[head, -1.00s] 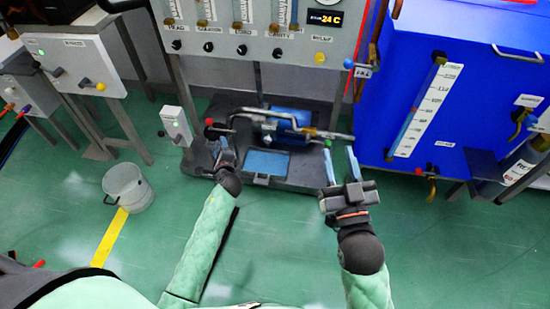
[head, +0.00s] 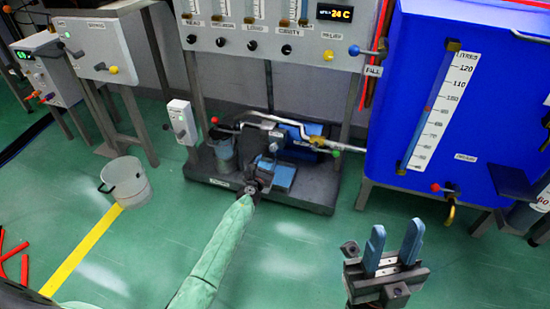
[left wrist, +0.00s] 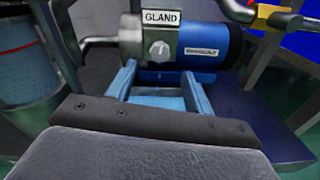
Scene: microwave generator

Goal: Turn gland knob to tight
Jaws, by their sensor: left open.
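The gland knob (left wrist: 160,48) is a small pale round knob below a GLAND label (left wrist: 161,18) on the pump, in the left wrist view. A light mark on its face points roughly upward. The blue pump body (left wrist: 210,45) lies to its right and shows in the head view (head: 305,138). My left gripper (left wrist: 158,78) is open, its two blue fingers pointing at the knob from below, one on each side, apart from it. My right gripper (head: 394,236) is open and empty.
A grey pipe (head: 270,117) runs over the pump. A gauge panel (head: 275,38) stands behind, a blue tank (head: 490,100) at right. A pot (head: 222,152) is left of the pump; a bucket (head: 126,182) stands on open floor.

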